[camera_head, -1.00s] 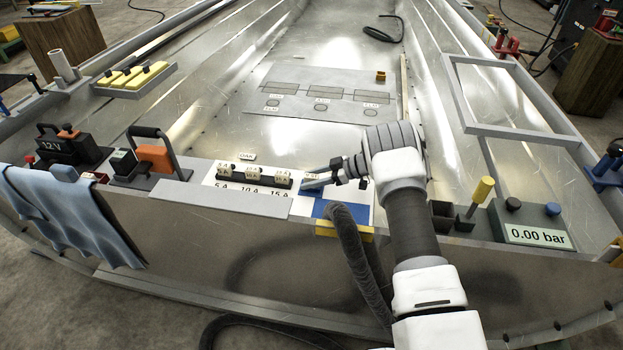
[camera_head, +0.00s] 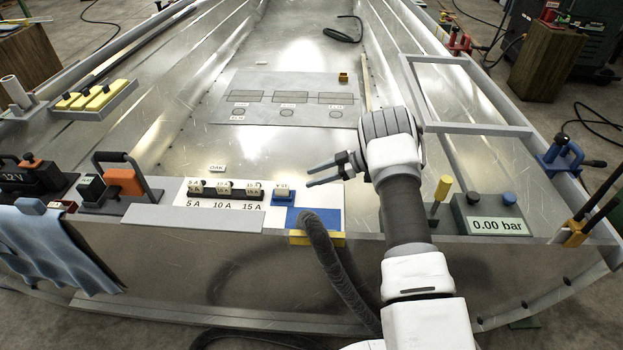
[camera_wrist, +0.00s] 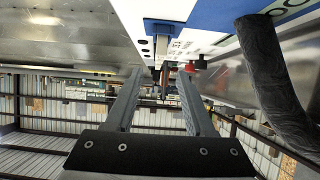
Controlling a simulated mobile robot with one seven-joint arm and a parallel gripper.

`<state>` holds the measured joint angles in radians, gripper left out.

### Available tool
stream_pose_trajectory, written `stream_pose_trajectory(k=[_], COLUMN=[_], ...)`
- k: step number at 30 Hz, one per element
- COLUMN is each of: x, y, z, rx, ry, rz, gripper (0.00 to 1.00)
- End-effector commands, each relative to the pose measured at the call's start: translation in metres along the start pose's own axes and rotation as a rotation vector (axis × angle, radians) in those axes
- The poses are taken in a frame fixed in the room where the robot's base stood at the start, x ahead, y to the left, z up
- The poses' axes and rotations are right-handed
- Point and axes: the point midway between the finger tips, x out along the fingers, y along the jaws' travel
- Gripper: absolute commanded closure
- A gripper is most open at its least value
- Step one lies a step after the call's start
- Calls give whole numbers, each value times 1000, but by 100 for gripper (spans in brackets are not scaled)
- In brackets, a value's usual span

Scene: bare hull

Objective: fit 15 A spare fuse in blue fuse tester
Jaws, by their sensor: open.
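The blue fuse tester (camera_head: 283,202) stands on the white labelled board, just right of the fuse rack. A pale fuse (camera_head: 282,189) with an upside-down label that looks like 15 A sits upright in it; how deep it sits I cannot tell. My gripper (camera_head: 310,177) is open and empty, a little to the right of the tester and apart from the fuse. In the wrist view the open fingers (camera_wrist: 160,74) point toward the tester (camera_wrist: 170,25), which shows at the top.
The rack (camera_head: 223,192) holds fuses above 5 A, 10 A and 15 A labels. A blue patch (camera_head: 306,216) and a thick dark hose (camera_head: 335,260) lie right of the tester. A yellow-handled tool (camera_head: 442,188) and pressure gauge box (camera_head: 492,217) stand further right.

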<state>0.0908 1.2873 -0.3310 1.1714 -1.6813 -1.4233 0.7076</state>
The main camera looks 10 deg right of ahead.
Motion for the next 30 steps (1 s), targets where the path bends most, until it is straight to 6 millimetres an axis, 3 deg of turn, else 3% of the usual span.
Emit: stream_pose_trajectory(k=[5,8,12,16,20,23,30], x=[-20,-44,-90,-136,-183,-218,-284], y=[31,61,95,110,110,99,41], z=[-37,-77,-136,-185,-226,-252,-290], rx=[-42,-75,-95,-80,-37,16,199], ry=[-5,-14,-32,-50,-74,-94,-154], rz=[139,299,539,741,921,1040,1248], gripper=[46,46,46,46,46,46,46])
